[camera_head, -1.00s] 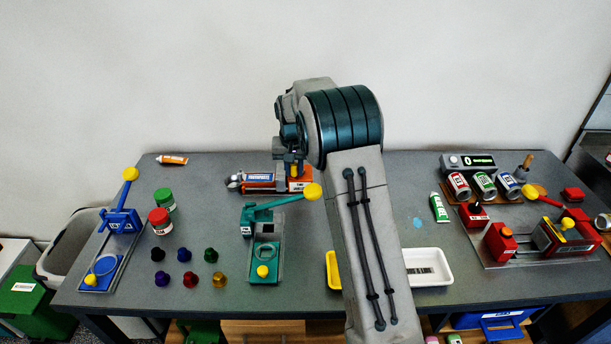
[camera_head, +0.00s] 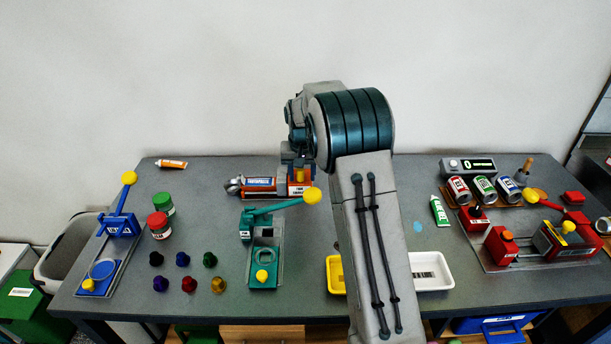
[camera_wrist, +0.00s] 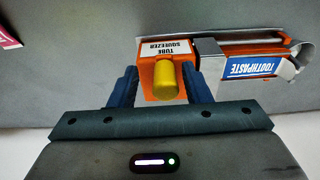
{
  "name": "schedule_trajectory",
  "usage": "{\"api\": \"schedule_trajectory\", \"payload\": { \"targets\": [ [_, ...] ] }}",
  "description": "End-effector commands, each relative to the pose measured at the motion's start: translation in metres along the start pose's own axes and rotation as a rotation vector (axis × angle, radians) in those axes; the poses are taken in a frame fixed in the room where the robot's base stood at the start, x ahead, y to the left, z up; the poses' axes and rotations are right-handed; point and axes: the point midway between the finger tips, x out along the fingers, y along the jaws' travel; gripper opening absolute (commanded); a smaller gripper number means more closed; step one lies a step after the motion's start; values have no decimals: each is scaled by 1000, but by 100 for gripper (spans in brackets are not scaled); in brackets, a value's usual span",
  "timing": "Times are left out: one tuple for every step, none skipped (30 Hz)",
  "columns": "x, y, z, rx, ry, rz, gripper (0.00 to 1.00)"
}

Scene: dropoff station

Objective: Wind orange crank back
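The orange tube squeezer (camera_head: 298,190) stands at the back middle of the table, with a toothpaste tube (camera_head: 262,183) in it. In the wrist view the squeezer's orange end (camera_wrist: 152,50) carries a label reading "TUBE SQUEEZER", and the tube (camera_wrist: 250,68) lies to the right. The crank's yellow knob (camera_wrist: 166,78) points toward the wrist camera. My gripper (camera_wrist: 160,85) is open, with one blue finger on each side of the knob. A clear gap shows at the left finger; the right finger is nearer the knob. In the head view my arm partly hides the gripper (camera_head: 297,172).
A green press (camera_head: 263,255) with a long yellow-tipped lever (camera_head: 283,206) stands just in front of the squeezer. Several coloured knobs (camera_head: 188,284) lie to its left. Yellow (camera_head: 335,275) and white (camera_head: 435,270) trays sit front right. The table behind the squeezer is clear.

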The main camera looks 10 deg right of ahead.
Motion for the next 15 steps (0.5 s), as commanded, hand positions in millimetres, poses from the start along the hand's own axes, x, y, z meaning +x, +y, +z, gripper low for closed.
{"api": "schedule_trajectory", "payload": {
  "targets": [
    [0,-1,0,-1,0,0,44],
    [-1,-1,0,-1,0,0,44],
    [-2,-1,0,-1,0,-1,44],
    [-3,-1,0,-1,1,-1,44],
    [-5,-1,-1,-1,1,-1,44],
    [-8,-1,-1,-1,1,-1,44],
    [-11,-1,-2,-1,1,-1,44],
    [-14,-1,-2,-1,1,-1,44],
    [-18,-1,-3,-1,0,-1,44],
    [-22,-1,-3,-1,0,-1,44],
    [-25,-1,-4,-1,0,-1,44],
    [-29,0,-4,0,0,-1,44],
    [-32,0,-5,0,1,-1,44],
    [-35,0,-5,0,1,-1,44],
    [-38,0,-6,0,1,-1,44]
  ]
}}
